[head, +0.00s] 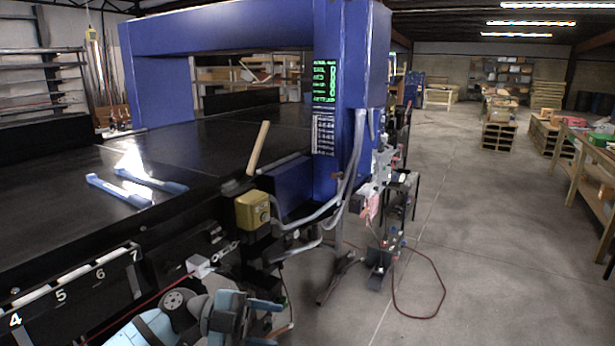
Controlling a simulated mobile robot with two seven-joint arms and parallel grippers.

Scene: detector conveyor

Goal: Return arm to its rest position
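A light-blue and grey arm of mine, seemingly the left, shows at the bottom edge, beside the front of the conveyor. Its end, which looks like my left gripper (277,318), points right. It is dark and small, so I cannot tell whether it is open or shut, and no held object is clear. My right gripper is not in view. The black conveyor (60,225) runs under a blue detector arch (215,37). Two light-blue bars (118,191) (152,181) lie on the belt, apart from the arm.
A yellow box (252,210) and a tan stick (258,148) stand at the conveyor edge. Numbered slots (78,285) line its near side. Grey hoses and a red cable (443,290) hang or lie right of the arch. The concrete floor at right is open, with wooden tables (590,165) beyond.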

